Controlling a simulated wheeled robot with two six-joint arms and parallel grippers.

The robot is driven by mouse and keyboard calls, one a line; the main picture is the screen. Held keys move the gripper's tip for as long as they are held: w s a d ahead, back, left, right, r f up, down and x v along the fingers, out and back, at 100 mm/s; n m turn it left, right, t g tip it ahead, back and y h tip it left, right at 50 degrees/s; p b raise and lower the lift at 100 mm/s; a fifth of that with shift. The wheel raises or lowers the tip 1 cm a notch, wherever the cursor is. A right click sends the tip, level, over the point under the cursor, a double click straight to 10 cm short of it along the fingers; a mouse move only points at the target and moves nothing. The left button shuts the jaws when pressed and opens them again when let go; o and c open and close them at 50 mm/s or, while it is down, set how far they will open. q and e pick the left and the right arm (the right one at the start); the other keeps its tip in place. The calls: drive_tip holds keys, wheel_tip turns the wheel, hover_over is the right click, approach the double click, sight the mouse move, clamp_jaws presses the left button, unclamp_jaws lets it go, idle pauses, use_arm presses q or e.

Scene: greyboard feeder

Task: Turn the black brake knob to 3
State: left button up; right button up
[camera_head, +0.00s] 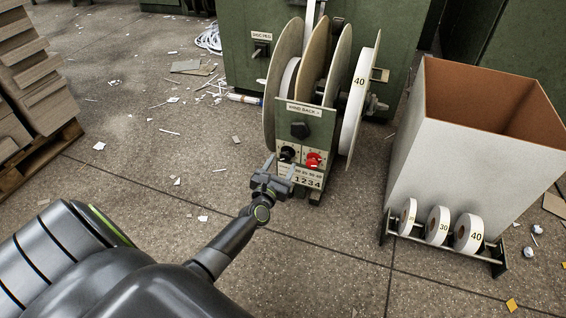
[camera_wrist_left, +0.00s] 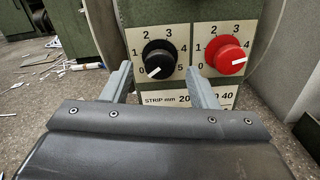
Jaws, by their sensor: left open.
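The black brake knob (camera_head: 288,153) is on the green machine's front panel. In the left wrist view the black knob (camera_wrist_left: 159,56) sits on a white dial marked 0 to 5, and its white mark points down and left, near 0. My left gripper (camera_head: 281,168) is open just in front of the panel, below the black knob. In the left wrist view my left gripper's fingers (camera_wrist_left: 161,72) lie to either side of the black knob, apart from it as far as I can tell. My right gripper is in neither view.
A red knob (camera_wrist_left: 231,56) sits right of the black one, close to my right-hand finger. Large discs and rolls (camera_head: 350,95) rise above the panel. A white box (camera_head: 440,150) with a roll rack stands at right. Paper scraps litter the floor.

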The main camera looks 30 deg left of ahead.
use_arm(q)
drive_tip(key=shift+x, duration=1.15)
drive_tip(key=c, duration=1)
